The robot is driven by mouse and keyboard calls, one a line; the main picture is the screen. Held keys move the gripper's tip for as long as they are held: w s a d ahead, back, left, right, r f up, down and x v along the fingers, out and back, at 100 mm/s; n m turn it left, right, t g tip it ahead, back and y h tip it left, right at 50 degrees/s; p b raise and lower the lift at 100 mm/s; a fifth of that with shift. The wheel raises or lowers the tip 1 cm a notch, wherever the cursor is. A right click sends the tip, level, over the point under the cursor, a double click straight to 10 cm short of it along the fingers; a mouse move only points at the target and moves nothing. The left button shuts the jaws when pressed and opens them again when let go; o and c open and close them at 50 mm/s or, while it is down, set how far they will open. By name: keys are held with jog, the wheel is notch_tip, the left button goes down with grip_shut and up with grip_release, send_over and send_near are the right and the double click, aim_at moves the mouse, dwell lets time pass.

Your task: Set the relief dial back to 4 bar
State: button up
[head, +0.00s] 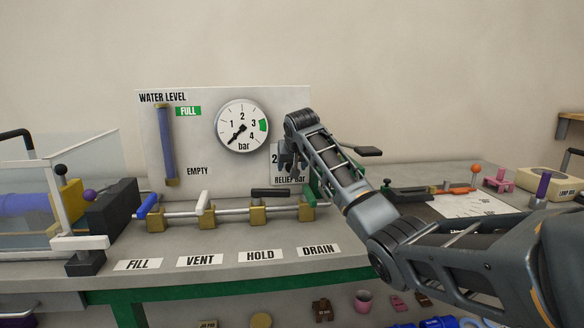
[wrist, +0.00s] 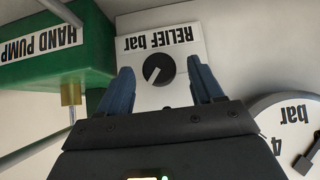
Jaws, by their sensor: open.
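The relief dial (wrist: 158,70) is a round black knob with a white pointer mark, on a white plate (wrist: 180,15) lettered RELIEF bar. The wrist view shows it upside down, with the mark slanting to the lower left of that picture. No scale numbers show there. My gripper (wrist: 160,64) is open, with one blue-grey finger on each side of the knob. I cannot tell whether the fingers touch it. In the head view my gripper (head: 288,158) covers the knob; only a "2" and the RELIEF bar lettering (head: 290,180) show of the plate.
A pressure gauge (head: 242,126) is left of the dial, its needle low left, below 1. Below run valves with levers above the labels FILL, VENT, HOLD and DRAIN (head: 318,250). A green hand pump body (wrist: 60,55) is close beside the dial plate. A water level tube (head: 167,145) stands left.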

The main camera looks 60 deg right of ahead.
jog(key=shift+w+d+f, duration=0.3)
jog(key=shift+d+f, duration=0.1)
jog(key=shift+f, duration=0.1)
jog(key=c, duration=1)
